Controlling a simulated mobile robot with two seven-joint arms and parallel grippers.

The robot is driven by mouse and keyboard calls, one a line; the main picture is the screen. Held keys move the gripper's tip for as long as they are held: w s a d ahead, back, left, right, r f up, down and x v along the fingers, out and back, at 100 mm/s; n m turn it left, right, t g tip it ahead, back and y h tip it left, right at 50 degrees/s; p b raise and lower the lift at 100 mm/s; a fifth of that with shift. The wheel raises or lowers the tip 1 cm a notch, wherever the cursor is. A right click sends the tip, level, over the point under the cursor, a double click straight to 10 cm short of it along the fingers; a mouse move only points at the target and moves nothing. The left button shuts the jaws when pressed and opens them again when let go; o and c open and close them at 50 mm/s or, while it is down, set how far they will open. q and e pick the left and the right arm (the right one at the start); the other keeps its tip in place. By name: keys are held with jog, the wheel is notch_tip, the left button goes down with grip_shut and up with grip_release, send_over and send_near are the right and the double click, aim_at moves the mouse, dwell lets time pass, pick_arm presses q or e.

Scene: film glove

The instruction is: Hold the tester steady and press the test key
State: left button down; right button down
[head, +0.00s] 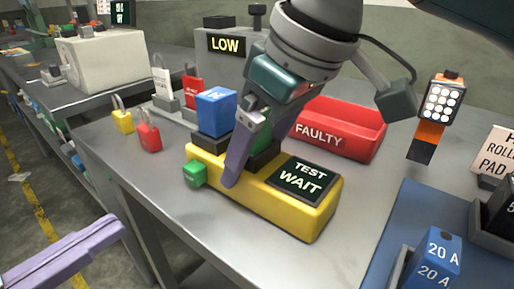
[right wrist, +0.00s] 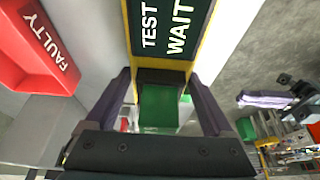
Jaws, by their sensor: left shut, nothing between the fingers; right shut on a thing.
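The yellow tester (head: 262,204) lies on the grey bench. Its dark display (head: 302,179) reads TEST WAIT and also shows in the right wrist view (right wrist: 165,25). A green key (head: 195,174) sticks out of its left end. My right gripper (head: 232,178) reaches down over the tester and is shut on its body, one finger against the near side. In the right wrist view a green block (right wrist: 160,105) at a dark socket shows between the fingers. My left gripper (head: 110,232) is shut and empty at lower left, off the bench edge and apart from the tester.
A blue block (head: 215,108) stands close to the tester's left end. A red FAULTY bin (head: 335,128) is behind it. Yellow (head: 122,120) and red (head: 149,136) padlocks lie left. A blue mat (head: 400,225) with 20 A blocks (head: 437,260) is right.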

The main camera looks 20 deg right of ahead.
aim_at(177, 213)
pick_arm(q)
notch_tip(177, 213, up, 5)
jog(key=n+t+y, duration=0.5)
jog(key=n+t, duration=0.5)
jog(key=n, duration=0.3)
jog(key=f+n+y, duration=0.1)
jog(key=n+y, duration=0.1)
jog(key=s+f+n+g+y, duration=0.1)
jog(key=f+n+y, duration=0.1)
jog(key=n, duration=0.1)
jog(key=f+n+y, duration=0.2)
jog(key=n, duration=0.1)
jog(key=shift+s+a+g, duration=0.2)
jog(key=shift+s+g, duration=0.15)
jog(key=shift+g, duration=0.05)
jog(key=shift+w, duration=0.1)
jog(key=shift+w+d, duration=0.65)
jog(key=shift+d, duration=0.65)
jog(key=shift+w+d, duration=0.7)
jog(key=shift+d, duration=0.6)
jog(key=shift+w+d, duration=0.65)
jog(key=shift+d, duration=0.65)
jog(key=shift+w+d, duration=0.2)
jog(key=shift+d, duration=0.15)
